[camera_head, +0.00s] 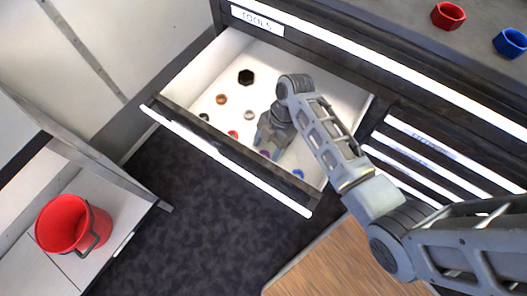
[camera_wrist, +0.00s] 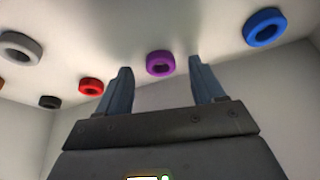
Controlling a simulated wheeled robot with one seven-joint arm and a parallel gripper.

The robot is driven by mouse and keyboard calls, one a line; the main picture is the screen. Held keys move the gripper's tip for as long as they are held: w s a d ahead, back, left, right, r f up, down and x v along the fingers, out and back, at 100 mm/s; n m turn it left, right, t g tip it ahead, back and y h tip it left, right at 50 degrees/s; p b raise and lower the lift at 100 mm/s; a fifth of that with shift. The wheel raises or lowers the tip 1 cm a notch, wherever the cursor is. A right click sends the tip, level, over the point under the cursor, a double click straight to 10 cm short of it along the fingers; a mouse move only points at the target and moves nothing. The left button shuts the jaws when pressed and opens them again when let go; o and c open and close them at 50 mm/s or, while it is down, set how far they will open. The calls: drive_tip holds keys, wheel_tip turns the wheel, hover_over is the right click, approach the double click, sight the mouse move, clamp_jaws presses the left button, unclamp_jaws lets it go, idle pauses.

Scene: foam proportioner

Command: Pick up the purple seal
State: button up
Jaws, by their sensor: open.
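The purple seal (camera_wrist: 160,63) is a small ring lying on the white drawer floor. In the wrist view it sits between and beyond the two fingertips, apart from them. In the head view only a small bit of purple (camera_head: 265,153) shows beside my gripper (camera_head: 262,143), which partly hides it. My gripper also shows in the wrist view (camera_wrist: 160,75), open and empty, with its blue-grey fingers spread to either side of the seal. The gripper is down inside the open drawer (camera_head: 185,83).
A blue ring (camera_wrist: 265,27) lies right of the purple one, and red (camera_wrist: 91,86), black (camera_wrist: 49,102) and grey (camera_wrist: 20,46) rings lie left. A black hexagonal part (camera_head: 246,77) lies deeper in the drawer. The drawer's front wall (camera_head: 225,150) stands close to my gripper.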

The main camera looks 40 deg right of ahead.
drive_tip(key=shift+a+f, duration=0.2)
drive_tip(key=shift+f, duration=0.4)
drive_tip(key=shift+c, duration=0.5)
drive_tip(key=c, duration=1)
